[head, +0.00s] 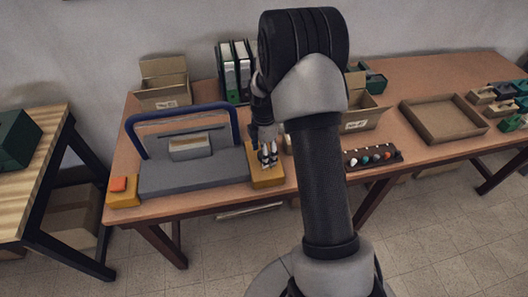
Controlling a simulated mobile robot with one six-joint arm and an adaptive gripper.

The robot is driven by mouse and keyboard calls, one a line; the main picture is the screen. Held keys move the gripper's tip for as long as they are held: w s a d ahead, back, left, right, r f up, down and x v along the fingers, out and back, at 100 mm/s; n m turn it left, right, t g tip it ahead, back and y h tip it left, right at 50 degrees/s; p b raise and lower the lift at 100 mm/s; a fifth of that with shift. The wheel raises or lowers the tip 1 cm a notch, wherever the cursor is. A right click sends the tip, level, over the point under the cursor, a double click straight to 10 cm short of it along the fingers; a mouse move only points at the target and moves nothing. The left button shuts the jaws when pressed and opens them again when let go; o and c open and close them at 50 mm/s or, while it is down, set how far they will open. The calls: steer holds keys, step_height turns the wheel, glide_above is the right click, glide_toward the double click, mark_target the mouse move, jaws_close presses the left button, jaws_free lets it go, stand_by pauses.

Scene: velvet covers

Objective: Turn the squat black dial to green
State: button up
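My gripper (268,158) points down over a yellow box (266,181) at the right end of a grey machine base. Its fingers cover the top of that box. I cannot make out a squat black dial or a green mark; any dial on this box is hidden by the gripper. I cannot tell whether the fingers touch anything or how far apart they are.
The grey machine (195,176) has a blue arched frame (181,108). Left of it is a yellow box (123,195) with an orange button (118,184). A dark strip (395,154) with several coloured knobs lies right of my arm. An empty tray (444,137) sits further right.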

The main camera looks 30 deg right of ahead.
steer(key=shift+c, duration=0.4)
steer(key=c, duration=1)
